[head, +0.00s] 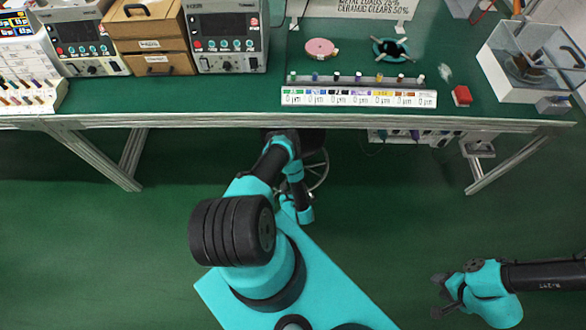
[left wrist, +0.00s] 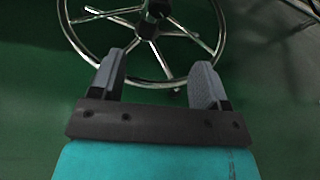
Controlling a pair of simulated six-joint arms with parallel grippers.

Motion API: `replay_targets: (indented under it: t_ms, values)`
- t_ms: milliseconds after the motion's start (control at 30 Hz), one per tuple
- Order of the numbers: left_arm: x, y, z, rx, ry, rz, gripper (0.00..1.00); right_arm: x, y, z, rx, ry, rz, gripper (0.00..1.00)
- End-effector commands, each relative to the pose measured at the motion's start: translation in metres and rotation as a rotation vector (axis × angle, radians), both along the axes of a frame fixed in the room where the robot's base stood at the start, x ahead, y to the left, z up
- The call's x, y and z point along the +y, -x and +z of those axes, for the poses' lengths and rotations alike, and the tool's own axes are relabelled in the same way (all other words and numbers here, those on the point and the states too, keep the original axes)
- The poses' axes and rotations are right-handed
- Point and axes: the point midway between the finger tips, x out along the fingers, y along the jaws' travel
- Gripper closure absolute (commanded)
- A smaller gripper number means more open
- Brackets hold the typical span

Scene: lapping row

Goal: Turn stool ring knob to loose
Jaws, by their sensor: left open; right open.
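A chrome stool foot ring (left wrist: 83,47) with spokes shows in the left wrist view, around a dark central post (left wrist: 155,12) cut by the top edge. I cannot make out the ring knob clearly. My left gripper (left wrist: 160,65) is open and empty, its two grey fingers pointing at the near side of the ring and spokes. In the head view, part of the ring (head: 322,175) shows under the bench's front edge, and my left arm hides the rest and its own fingers. My right gripper (head: 439,295) is open and empty at the lower right, over the floor.
The green-topped bench (head: 450,122) spans the back, with metal legs (head: 98,160) below. A power strip (head: 405,136) hangs under its edge. Open green floor lies in front.

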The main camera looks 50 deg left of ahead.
Motion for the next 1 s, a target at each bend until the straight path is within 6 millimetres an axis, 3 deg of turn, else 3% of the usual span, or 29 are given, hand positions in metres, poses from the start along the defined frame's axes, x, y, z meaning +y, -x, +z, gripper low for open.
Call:
replay_targets:
  t_ms: [1000]
  values:
    - [0.091,-0.096,-0.054,-0.005,0.001,0.004,0.31,0.000,0.000,0.000,0.000,0.000,0.000,0.57]
